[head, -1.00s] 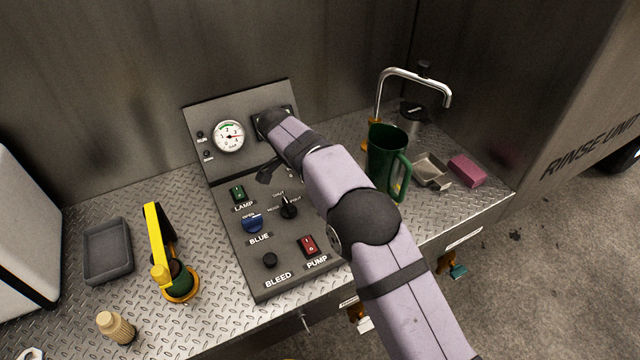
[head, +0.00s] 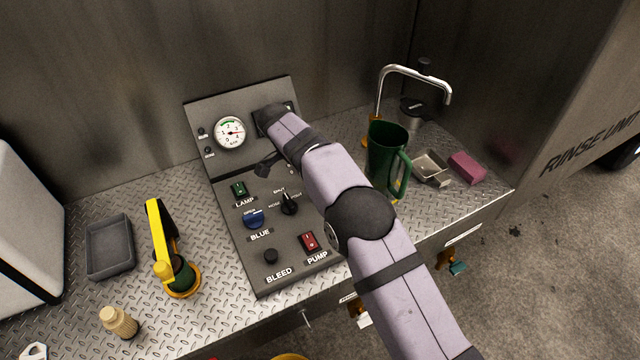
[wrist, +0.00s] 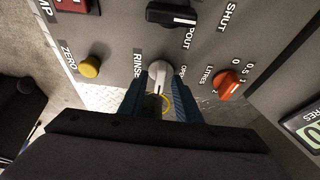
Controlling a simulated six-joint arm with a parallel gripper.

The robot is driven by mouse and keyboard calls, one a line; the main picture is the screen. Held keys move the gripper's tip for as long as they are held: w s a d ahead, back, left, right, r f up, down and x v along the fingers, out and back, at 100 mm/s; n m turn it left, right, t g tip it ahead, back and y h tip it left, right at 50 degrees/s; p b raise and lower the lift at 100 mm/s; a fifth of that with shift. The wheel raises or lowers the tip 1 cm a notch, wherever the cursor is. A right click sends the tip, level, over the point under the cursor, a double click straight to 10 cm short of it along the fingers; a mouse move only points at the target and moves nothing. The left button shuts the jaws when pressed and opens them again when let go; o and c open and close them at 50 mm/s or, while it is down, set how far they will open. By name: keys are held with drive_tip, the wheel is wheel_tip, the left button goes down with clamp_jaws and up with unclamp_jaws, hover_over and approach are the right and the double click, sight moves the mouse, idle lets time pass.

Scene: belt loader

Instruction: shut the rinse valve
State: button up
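The rinse valve is a pale grey knob (wrist: 159,75) on the control panel, with RINSE printed on its left and OPEN on its right in the wrist view. Its white pointer mark points toward my gripper. My gripper (wrist: 160,84) has its blue fingers on either side of this knob, which nearly fills the space between the fingertips. I cannot tell whether the fingers press on it. In the head view my arm hides the knob and most of my gripper; a dark part of it shows above the panel (head: 296,254).
Near the knob are a black selector (wrist: 172,14), an orange-red litres knob (wrist: 230,86) and a yellow zero button (wrist: 90,66). A green jug (head: 385,158) stands right of my arm by the tap (head: 415,74). A grey tray (head: 109,270) and yellow-handled tool (head: 160,240) are left.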

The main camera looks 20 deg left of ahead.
drive_tip(key=b+v, duration=0.1)
drive_tip(key=v, duration=0.6)
drive_tip(key=shift+r, duration=0.15)
drive_tip(key=shift+s, duration=0.1)
idle(0.4)
drive_tip(key=s+d+n+g+y, duration=0.15)
drive_tip(key=d+n, duration=0.35)
drive_tip(key=d, duration=1.6)
drive_tip(key=s+d+f+n+y, duration=0.1)
drive_tip(key=s+d+f+n, duration=0.1)
drive_tip(key=s+d, duration=0.5)
drive_tip(key=s+d+f+n+g, duration=0.1)
drive_tip(key=s+d+f, duration=0.4)
drive_tip(key=s, duration=1)
drive_tip(key=d+n, duration=0.1)
drive_tip(key=d, duration=0.1)
drive_tip(key=shift+s+d+y, duration=0.2)
drive_tip(key=shift+d+y, duration=0.15)
drive_tip(key=shift+d, duration=0.05)
